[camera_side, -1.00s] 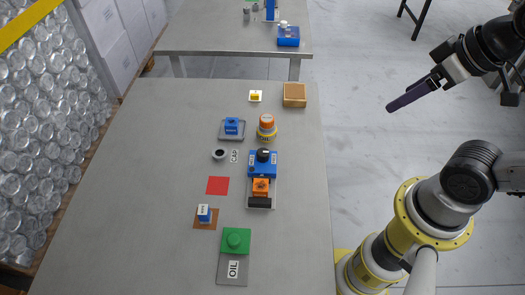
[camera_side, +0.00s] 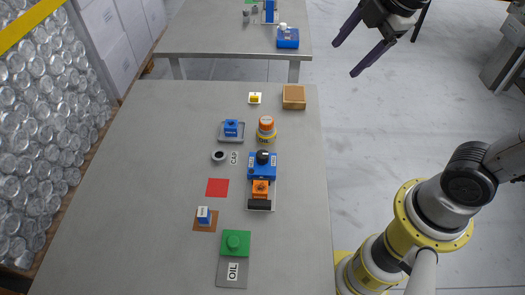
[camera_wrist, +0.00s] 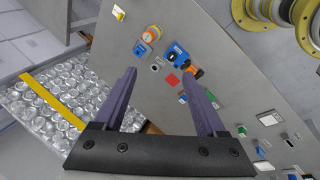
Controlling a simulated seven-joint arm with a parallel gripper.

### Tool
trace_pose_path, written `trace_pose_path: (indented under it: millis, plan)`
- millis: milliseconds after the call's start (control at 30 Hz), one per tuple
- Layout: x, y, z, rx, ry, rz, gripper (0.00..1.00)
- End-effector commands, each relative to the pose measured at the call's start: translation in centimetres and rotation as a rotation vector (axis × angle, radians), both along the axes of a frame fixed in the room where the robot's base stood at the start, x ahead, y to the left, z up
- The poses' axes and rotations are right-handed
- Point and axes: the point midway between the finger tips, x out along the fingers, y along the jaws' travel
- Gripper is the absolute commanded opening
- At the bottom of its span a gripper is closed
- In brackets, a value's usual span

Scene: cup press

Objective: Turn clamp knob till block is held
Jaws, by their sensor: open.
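The clamp (camera_side: 263,172) stands on the table right of centre, with a blue body and a round black knob (camera_side: 262,156) on top. An orange block (camera_side: 260,188) sits in front of the blue body, between it and a black end piece (camera_side: 260,205). I cannot tell whether the block is gripped or loose. My gripper (camera_side: 347,58) is open and empty, high up and off the table's right edge, far from the clamp. In the wrist view, its two purple fingers (camera_wrist: 163,98) are spread wide, and the clamp (camera_wrist: 178,54) shows beyond them.
The table's left side is clear.

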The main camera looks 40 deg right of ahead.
Motion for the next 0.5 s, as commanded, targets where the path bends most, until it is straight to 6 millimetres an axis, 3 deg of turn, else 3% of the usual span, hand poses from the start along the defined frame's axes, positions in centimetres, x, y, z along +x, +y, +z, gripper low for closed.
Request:
trace_pose_path:
  millis: [100,300,500]
  plan:
    - [4.0,1.6,-1.6,-0.082,0.06,0.214,0.73]
    - [9.5,4.8,-6.1,-0.174,0.158,0.516,0.73]
    - [12.8,8.3,-12.4,-0.202,0.275,0.682,0.73]
